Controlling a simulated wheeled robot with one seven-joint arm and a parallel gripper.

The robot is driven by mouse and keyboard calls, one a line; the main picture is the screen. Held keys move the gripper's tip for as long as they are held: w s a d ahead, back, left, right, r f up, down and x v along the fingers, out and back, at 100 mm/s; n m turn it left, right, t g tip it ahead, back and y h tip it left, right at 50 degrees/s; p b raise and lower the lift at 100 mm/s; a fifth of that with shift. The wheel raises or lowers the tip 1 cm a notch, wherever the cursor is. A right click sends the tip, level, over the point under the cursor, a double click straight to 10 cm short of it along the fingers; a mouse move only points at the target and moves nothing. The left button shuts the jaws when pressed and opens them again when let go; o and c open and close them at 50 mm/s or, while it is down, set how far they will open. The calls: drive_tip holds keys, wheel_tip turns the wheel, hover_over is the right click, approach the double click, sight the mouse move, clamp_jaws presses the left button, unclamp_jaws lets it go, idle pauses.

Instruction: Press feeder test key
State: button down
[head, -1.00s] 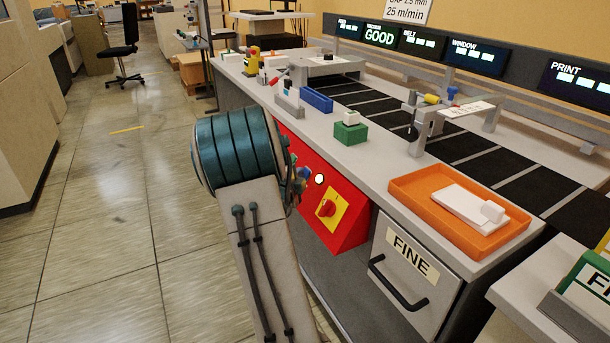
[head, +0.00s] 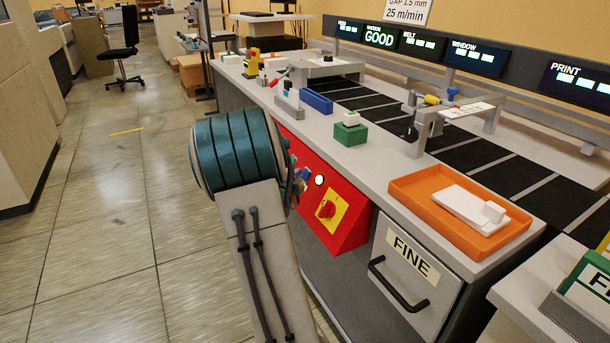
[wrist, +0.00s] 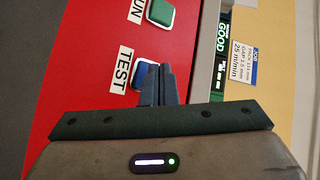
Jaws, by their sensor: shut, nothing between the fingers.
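The blue feeder test key (wrist: 142,74) sits on the red control panel (wrist: 85,60) in the wrist view, just beside a white TEST label (wrist: 123,69). My gripper (wrist: 159,70) is shut and empty. Its fingertips overlap the right edge of the blue key in the picture and hide part of it; I cannot tell whether they touch it.
A green key (wrist: 160,12) with a partly cut-off label lies above the blue key in the wrist view. In the head view a red rotary switch (head: 326,209) on a yellow plate sits lower right on the panel. An orange tray (head: 415,190) stands on the bench.

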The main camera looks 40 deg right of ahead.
drive_tip(key=shift+a+r, duration=0.15)
drive_tip(key=shift+a, duration=0.15)
drive_tip(key=shift+w, duration=0.1)
drive_tip(key=shift+w+a+r+p, duration=0.15)
drive_tip(key=shift+a+r+p, duration=0.2)
drive_tip(key=shift+a, duration=0.35)
drive_tip(key=shift+w+a+r+p, duration=0.2)
drive_tip(key=shift+a+r, duration=0.25)
drive_tip(key=shift+a, duration=0.3)
drive_tip(key=shift+w+a+r+p, duration=0.15)
drive_tip(key=shift+a+r+p, duration=0.2)
drive_tip(key=shift+a, duration=0.35)
drive_tip(key=shift+r, duration=0.1)
drive_tip(key=s+a+r+n+t+y+p, duration=0.1)
drive_tip(key=a+r+n+y+p, duration=0.55)
drive_tip(key=a, duration=0.45)
drive_tip(key=s+a+r+n+t+y+p, duration=0.1)
drive_tip(key=s+a+r+n+y+p, duration=0.1)
drive_tip(key=a+r+n+y+p, duration=0.55)
drive_tip(key=s+a+r+n+g+p, duration=0.3)
drive_tip(key=s+a+n, duration=0.3)
drive_tip(key=s, duration=0.5)
drive_tip(key=s+a+r+n+g+p, duration=0.3)
drive_tip(key=s+a+n, duration=0.4)
drive_tip(key=s, duration=0.5)
drive_tip(key=shift+a+r+g, duration=0.3)
drive_tip(key=shift+r+g, duration=0.4)
drive_tip(key=shift+r, duration=0.05)
